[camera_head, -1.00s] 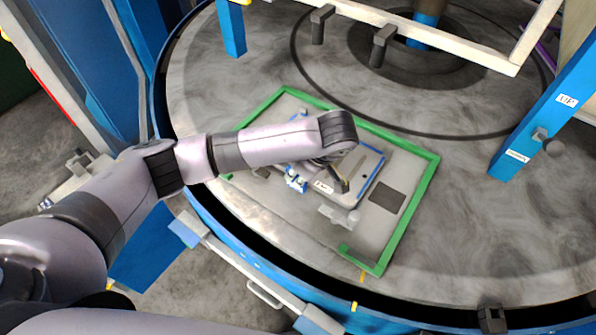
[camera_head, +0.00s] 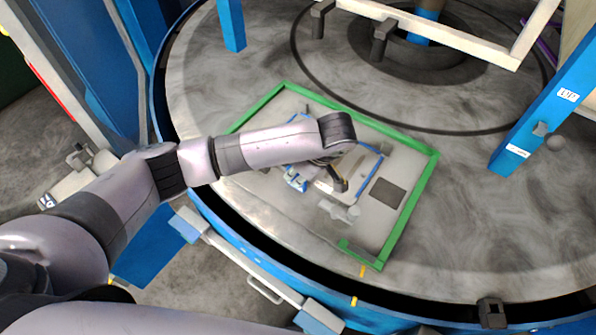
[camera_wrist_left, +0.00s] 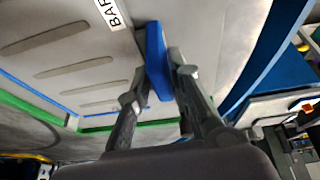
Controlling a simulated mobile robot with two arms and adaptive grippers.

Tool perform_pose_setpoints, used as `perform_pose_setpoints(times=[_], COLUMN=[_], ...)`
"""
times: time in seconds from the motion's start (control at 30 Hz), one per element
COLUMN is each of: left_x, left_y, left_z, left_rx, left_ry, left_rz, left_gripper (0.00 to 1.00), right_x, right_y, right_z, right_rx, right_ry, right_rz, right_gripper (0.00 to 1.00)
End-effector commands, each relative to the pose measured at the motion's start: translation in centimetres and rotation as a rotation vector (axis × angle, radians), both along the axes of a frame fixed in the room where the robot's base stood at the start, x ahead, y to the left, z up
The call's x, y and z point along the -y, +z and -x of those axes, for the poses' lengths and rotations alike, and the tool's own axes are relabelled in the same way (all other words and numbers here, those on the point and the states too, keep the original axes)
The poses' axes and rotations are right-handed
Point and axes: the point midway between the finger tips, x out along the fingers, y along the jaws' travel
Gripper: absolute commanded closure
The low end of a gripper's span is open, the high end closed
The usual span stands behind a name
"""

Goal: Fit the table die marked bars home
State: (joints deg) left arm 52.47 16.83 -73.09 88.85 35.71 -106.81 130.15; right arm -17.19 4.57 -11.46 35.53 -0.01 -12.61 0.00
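The die marked bars is a grey plate with blue edges (camera_head: 369,172), lying inside the green frame (camera_head: 407,220) on the round table. My left arm and gripper cover much of it in the head view. In the left wrist view the die's grey face (camera_wrist_left: 75,50) shows long grooves and part of a white label reading "BAR" (camera_wrist_left: 113,12). My left gripper (camera_head: 338,180) is over the die. In the left wrist view its two fingers (camera_wrist_left: 158,85) are closed around a blue upright grip (camera_wrist_left: 157,50) on the die. How deep the die sits is hard to tell. My right gripper is out of view.
Inside the frame a dark square patch (camera_head: 388,193) and a small grey clamp-like part (camera_head: 339,210) lie beside the die. A blue post (camera_head: 535,128) and a pale beam (camera_head: 440,32) stand over the table.

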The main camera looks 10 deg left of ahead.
Motion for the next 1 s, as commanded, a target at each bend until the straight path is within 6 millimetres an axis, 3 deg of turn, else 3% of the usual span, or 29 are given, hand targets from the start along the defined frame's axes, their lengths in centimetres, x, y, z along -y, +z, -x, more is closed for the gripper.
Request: perform_pose_setpoints(times=[0.23, 0.57, 0.73, 1.0], left_x=[0.0, 0.0, 0.8, 2.7], left_y=[-0.1, -0.2, 1.8, 7.1], left_z=[0.1, 0.3, 0.6, 1.2], left_rx=[-0.004, -0.011, -0.006, 0.002], left_ry=[-0.002, -0.002, -0.003, -0.007], left_rz=[-0.002, -0.002, 0.001, -0.003], left_gripper=[0.63, 0.63, 0.63, 0.63], right_x=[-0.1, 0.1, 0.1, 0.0], right_y=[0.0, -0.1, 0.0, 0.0], right_z=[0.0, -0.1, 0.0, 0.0], right_rx=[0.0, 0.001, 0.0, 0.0], right_ry=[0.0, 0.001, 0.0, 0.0], right_rz=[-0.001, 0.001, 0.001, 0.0], right_gripper=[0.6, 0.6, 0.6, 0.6])
